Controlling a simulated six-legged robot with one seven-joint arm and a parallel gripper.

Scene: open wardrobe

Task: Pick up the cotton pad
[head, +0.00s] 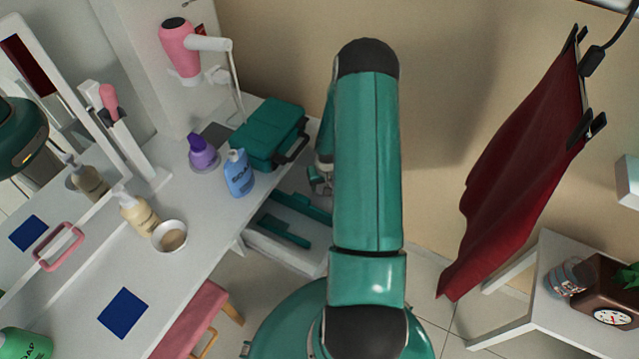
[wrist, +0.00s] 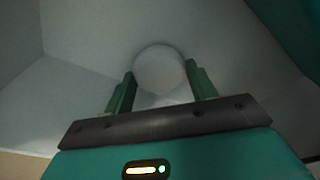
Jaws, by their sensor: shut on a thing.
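The cotton pad (wrist: 159,66) is a pale round disc in the wrist view, between the tips of my two green fingers. My gripper (wrist: 160,80) is shut on it, one finger at each side of its lower edge. Pale flat surfaces lie around and behind the pad, and the light there is dim. I cannot tell whether the pad touches the surface behind it. In the head view my arm covers much of the middle, and the pad is not visible there.
A white drawer or low shelf (head: 262,246) stands under the white table's right end. On the table are a green case (head: 268,133), a blue bottle (head: 239,174), a purple bottle (head: 202,152) and a small bowl (head: 170,236). A pink stool (head: 190,322) stands in front. A red cloth (head: 520,165) hangs at right.

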